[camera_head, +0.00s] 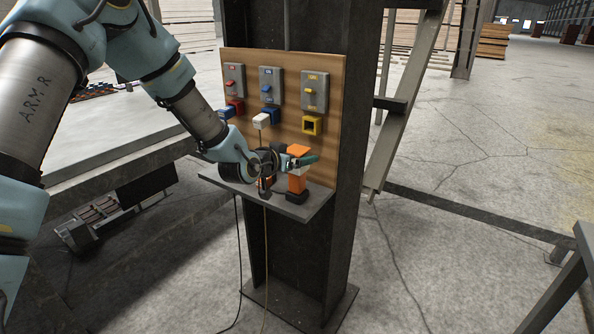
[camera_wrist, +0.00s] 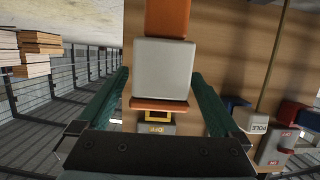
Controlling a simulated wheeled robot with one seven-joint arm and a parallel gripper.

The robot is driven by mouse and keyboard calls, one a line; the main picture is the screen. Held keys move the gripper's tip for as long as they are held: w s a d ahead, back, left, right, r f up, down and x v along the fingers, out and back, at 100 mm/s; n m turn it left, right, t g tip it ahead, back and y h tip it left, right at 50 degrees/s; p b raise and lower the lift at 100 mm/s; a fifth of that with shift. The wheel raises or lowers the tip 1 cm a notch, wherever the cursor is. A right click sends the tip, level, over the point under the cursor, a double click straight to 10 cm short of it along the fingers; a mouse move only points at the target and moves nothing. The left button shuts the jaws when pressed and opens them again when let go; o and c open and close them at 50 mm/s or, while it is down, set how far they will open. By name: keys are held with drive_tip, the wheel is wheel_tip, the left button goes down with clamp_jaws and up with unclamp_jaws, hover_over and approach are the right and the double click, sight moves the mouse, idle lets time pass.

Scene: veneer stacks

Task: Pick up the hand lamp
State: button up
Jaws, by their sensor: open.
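The hand lamp (camera_head: 297,181), orange with a dark base, stands upright on the small grey shelf (camera_head: 285,207). In the wrist view its orange body and pale grey block-shaped part (camera_wrist: 163,68) fill the space between my fingers. My gripper (camera_head: 303,161), with green fingers, is at the lamp's upper part, one finger on each side. It also shows in the wrist view (camera_wrist: 160,85). The jaws are open, and I cannot tell whether either finger touches the lamp. My gripper hides part of the lamp in the head view.
A wooden board (camera_head: 285,135) behind the shelf carries switches and red, blue and yellow sockets (camera_head: 312,125). A white plug (camera_head: 261,120) sits near the blue one. Cables hang below. A steel column (camera_head: 345,150) backs the board.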

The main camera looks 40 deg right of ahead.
clamp_jaws()
idle(0.8)
